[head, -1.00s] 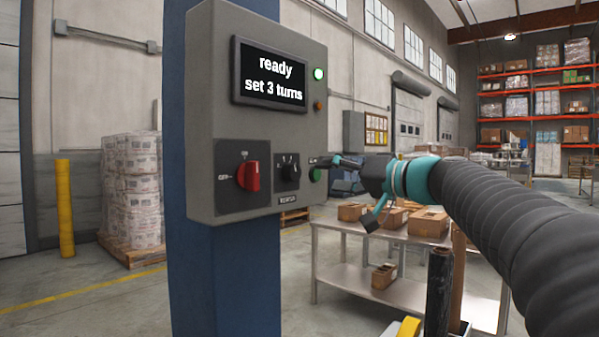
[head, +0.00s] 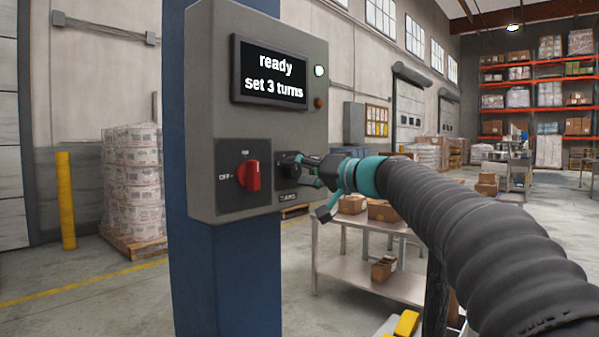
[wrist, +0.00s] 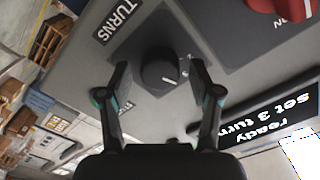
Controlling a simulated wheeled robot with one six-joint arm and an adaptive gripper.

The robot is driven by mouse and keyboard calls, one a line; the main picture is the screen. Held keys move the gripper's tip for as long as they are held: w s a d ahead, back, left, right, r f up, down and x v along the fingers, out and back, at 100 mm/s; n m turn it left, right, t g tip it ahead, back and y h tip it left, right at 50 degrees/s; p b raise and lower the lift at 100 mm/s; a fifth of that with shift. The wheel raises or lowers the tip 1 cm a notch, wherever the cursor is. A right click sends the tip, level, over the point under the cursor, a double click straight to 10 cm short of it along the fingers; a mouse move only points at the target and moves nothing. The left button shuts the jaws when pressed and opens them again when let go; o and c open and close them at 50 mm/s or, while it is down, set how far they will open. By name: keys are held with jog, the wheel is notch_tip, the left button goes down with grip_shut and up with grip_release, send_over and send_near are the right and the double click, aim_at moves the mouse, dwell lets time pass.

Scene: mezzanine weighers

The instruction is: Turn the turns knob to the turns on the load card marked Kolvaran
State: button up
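The turns knob (wrist: 160,72) is a round black knob on a dark plate, beside a "TURNS" label (wrist: 118,22) in the wrist view. In the head view my gripper (head: 290,166) is at the knob and covers most of it. In the wrist view my gripper (wrist: 160,85) is open, with one finger on each side of the knob and a gap to each. The grey control box (head: 205,120) has a screen (head: 270,72) reading "ready, set 3 turns". No load card marked Kolvaran can be made out.
A red switch (head: 250,176) sits left of the turns knob; it also shows in the wrist view (wrist: 268,14). The box is on a blue column (head: 225,270). A metal table (head: 350,275) with cartons stands behind my arm. A wrapped pallet stack (head: 132,185) is at left.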

jog(key=c, duration=0.9)
jog(key=shift+o, duration=0.2)
jog(key=shift+m, duration=0.4)
jog(key=m, duration=0.3)
jog(key=shift+m+p, duration=0.3)
jog(key=shift+m, duration=1.7)
jog(key=o, duration=1.1)
jog(key=shift+o, duration=0.2)
